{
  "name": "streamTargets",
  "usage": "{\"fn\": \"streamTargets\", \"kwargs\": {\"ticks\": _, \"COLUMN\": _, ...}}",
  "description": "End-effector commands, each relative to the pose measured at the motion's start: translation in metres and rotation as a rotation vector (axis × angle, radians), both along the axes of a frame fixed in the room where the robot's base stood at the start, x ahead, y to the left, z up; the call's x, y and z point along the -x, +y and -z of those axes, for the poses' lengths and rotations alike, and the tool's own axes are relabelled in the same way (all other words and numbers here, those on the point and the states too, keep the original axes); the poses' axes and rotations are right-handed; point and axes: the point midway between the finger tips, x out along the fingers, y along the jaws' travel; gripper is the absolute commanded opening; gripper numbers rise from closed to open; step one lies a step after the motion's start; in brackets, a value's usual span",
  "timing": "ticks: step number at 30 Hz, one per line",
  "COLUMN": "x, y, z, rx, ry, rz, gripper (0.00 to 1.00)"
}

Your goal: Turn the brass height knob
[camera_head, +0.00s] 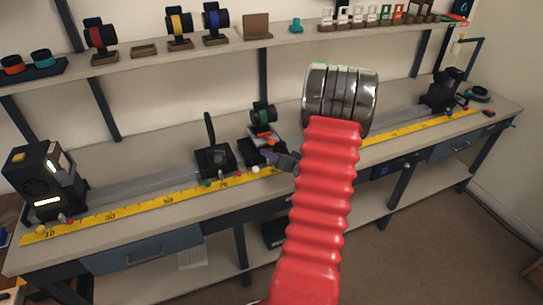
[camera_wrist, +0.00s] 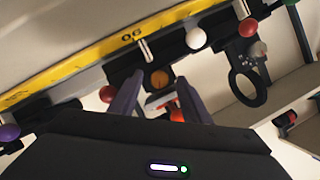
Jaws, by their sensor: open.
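The brass height knob (camera_wrist: 160,78) is a small round brass-orange disc on a dark carrier block below the yellow scale in the wrist view. My gripper (camera_wrist: 155,82) is open, with one finger on each side of the knob in this view and a gap showing on both sides. I cannot tell how far the fingertips are from the knob in depth. In the head view my gripper (camera_head: 283,160) is at the bench front, by the carrier with a green-ringed lens holder (camera_head: 262,115). The knob cannot be made out there.
The yellow scale (camera_head: 110,215) runs along the bench front. A white ball (camera_wrist: 195,38), a red ball (camera_wrist: 248,27) and a black ring holder (camera_wrist: 247,88) are close by. A black plate stand (camera_head: 213,157) stands left of the carrier. The shelf above holds several lens holders.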

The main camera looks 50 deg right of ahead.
Motion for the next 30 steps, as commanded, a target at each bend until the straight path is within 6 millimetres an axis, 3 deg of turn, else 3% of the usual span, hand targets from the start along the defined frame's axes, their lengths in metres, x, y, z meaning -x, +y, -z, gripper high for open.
{"fn": "streamTargets", "kwargs": {"ticks": 18, "x": 0.093, "y": 0.03, "z": -0.032, "rx": 0.0, "ry": 0.001, "rz": 0.003, "gripper": 0.43}}
{"fn": "streamTargets", "kwargs": {"ticks": 24, "x": 0.11, "y": 0.036, "z": -0.038, "rx": 0.0, "ry": 0.0, "rz": 0.002, "gripper": 0.43}}
{"fn": "streamTargets", "kwargs": {"ticks": 30, "x": 0.113, "y": 0.038, "z": -0.039, "rx": -0.001, "ry": 0.0, "rz": -0.001, "gripper": 0.43}}
